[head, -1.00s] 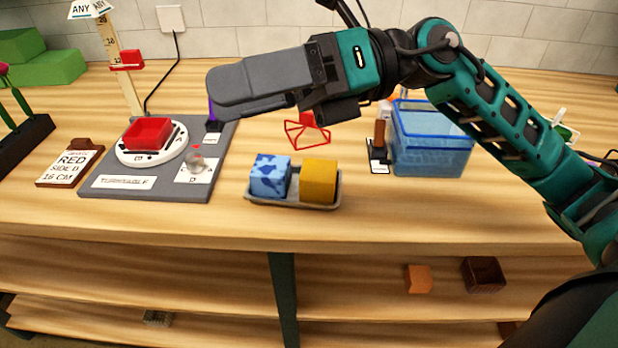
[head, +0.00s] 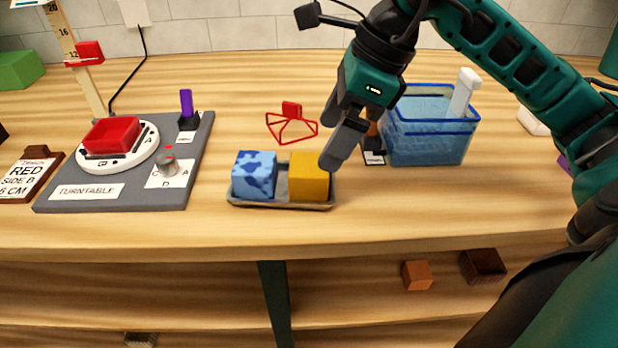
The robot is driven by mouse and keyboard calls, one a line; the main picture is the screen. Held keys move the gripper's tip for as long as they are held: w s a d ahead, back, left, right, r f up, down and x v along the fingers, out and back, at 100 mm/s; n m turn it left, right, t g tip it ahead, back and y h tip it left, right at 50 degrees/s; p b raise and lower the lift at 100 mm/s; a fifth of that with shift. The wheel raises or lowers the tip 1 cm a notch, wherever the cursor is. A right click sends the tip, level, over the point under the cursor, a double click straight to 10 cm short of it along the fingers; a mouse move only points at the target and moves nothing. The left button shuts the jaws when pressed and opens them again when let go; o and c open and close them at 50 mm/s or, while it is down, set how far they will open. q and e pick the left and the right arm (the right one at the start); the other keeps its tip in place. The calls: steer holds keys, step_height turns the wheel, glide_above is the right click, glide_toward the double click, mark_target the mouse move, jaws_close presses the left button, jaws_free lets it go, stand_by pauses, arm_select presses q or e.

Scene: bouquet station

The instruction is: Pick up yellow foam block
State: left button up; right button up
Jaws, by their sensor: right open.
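The yellow foam block (head: 309,178) sits in the right half of a small grey tray (head: 281,203) on the wooden table. A blue patterned block (head: 254,175) sits beside it in the left half. My right gripper (head: 337,152) is open and empty, pointing down just behind and to the right of the yellow block. Its fingers overlap the block's right edge in the picture; I cannot tell whether they touch it. The left gripper is not in view.
A turntable station (head: 120,190) with a red tray (head: 111,133) stands at left. A blue water container (head: 428,140) stands right of the gripper, and a red wire frame (head: 291,126) lies behind the tray. The table's front edge is clear.

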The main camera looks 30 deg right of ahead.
mark_target(313, 164)
steer(key=shift+w+a+f, duration=0.15)
steer(key=shift+a+f, duration=0.05)
steer(key=shift+f, duration=0.4)
steer(key=x, duration=0.5)
steer(key=shift+a+r, duration=0.1)
steer(key=shift+a, duration=0.2)
steer(key=shift+c, duration=0.2)
steer(key=c, duration=1.1)
